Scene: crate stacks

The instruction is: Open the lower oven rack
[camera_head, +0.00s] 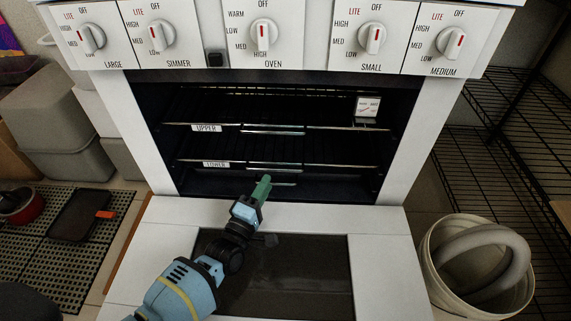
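The white oven (135,125) has its door (380,255) folded down and open. The lower rack (330,167) sits inside the dark cavity, with a "LOWER" label at its front left and a metal handle bar in the middle of its front edge. The upper rack (350,128) is above it, also inside. My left gripper (264,181) reaches over the open door, its green fingers just below the lower rack's front bar. The fingers overlap in this view, so their opening and any contact with the bar cannot be made out. My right gripper is not in view.
Control knobs (263,34) line the panel above the cavity. A pale bin (435,275) with a thick grey tube stands at right, beside black wire shelving (520,110). Grey crates (65,155) and a perforated mat (50,250) with items lie at left.

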